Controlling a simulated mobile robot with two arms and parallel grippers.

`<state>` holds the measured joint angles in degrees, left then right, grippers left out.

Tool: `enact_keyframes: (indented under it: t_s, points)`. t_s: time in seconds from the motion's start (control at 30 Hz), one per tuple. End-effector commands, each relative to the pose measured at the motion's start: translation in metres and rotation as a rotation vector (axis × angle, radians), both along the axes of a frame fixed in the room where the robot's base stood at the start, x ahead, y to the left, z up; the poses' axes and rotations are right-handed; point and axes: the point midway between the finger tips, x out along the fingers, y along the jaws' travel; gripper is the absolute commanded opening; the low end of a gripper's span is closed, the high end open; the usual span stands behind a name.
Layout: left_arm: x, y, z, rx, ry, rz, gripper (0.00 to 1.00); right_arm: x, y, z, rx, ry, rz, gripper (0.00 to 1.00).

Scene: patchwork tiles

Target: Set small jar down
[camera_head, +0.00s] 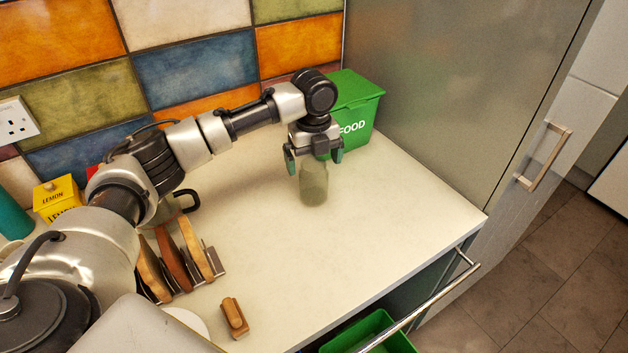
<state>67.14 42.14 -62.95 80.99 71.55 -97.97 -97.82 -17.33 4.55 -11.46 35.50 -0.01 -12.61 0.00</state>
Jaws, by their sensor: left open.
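The small jar (313,188) is a clear greenish glass jar standing upright on the pale countertop (400,215), toward the back and right of centre. My left gripper (314,160) is directly above it, pointing down, with its two green-tipped fingers spread apart on either side of the jar's top. The jar's upper end is partly hidden by the gripper. I cannot tell whether a finger touches the glass. My right gripper is not in view.
A green food bin (357,110) stands close behind the gripper. The right counter is clear.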

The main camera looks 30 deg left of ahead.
Motion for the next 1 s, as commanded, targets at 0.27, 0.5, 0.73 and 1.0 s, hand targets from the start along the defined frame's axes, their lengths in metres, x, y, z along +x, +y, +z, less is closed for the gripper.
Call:
enact_keyframes:
  t_s: [0.27, 0.5, 0.73, 1.0]
  points:
    - [-0.003, -0.002, -0.039, 0.003, 0.003, 0.002, 1.0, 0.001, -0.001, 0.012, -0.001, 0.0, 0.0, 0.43]
    - [-0.002, -0.002, -0.046, 0.001, 0.0, 0.001, 1.0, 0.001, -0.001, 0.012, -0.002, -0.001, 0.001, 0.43]
    - [-0.002, -0.002, -0.046, 0.001, 0.0, 0.0, 0.77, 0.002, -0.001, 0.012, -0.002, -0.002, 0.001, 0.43]
    - [-0.002, -0.002, -0.045, 0.001, -0.001, 0.001, 0.43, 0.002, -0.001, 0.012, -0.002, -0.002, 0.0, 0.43]
